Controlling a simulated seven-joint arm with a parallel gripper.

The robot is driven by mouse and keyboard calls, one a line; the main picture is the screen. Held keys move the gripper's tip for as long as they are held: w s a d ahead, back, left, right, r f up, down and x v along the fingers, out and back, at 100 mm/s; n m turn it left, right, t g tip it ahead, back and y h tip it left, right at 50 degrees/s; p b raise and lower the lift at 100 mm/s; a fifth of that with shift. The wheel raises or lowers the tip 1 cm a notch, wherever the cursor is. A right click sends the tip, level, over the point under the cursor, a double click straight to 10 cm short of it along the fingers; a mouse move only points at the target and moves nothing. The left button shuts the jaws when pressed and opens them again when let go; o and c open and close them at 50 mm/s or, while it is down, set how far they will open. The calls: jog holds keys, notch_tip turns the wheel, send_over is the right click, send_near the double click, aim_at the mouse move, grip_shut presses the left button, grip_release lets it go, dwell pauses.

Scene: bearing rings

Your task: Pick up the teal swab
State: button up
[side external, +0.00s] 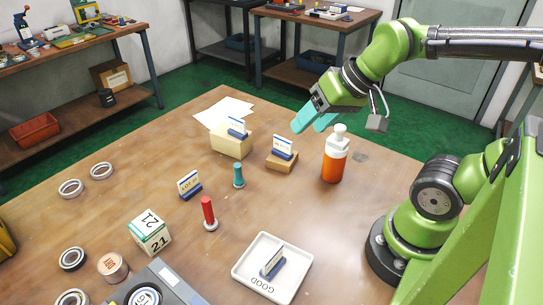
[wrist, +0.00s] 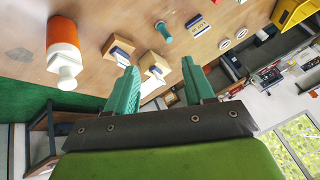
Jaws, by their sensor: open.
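The teal swab (side external: 238,176) stands upright on the wooden table, left of the middle. It also shows near the top of the wrist view (wrist: 164,32), beyond my fingertips. My gripper (side external: 312,124) has teal fingers and is raised above the table's far side, to the right of the swab and apart from it. In the wrist view my gripper (wrist: 160,66) is open, with nothing between its fingers. A similar red piece (side external: 208,212) on a pale base stands in front of the swab.
An orange bottle (side external: 335,160) stands at right. Two blocks, one pale (side external: 231,145) and one brown (side external: 282,160), carry label stands behind the swab. A lot sign (side external: 189,184) is left of it. A numbered cube (side external: 150,232), a GOOD tray (side external: 248,268) and several rings lie nearer.

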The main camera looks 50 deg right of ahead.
jog(key=w+d+f+n+g, duration=0.1)
jog(key=w+f+n+g, duration=0.2)
jog(key=w, duration=0.4)
jog(key=n, duration=0.6)
send_near(239, 165)
jog(key=shift+n+t, duration=0.3)
jog(key=shift+s+x, duration=0.2)
jog(key=shift+x, duration=5.4)
grip_shut()
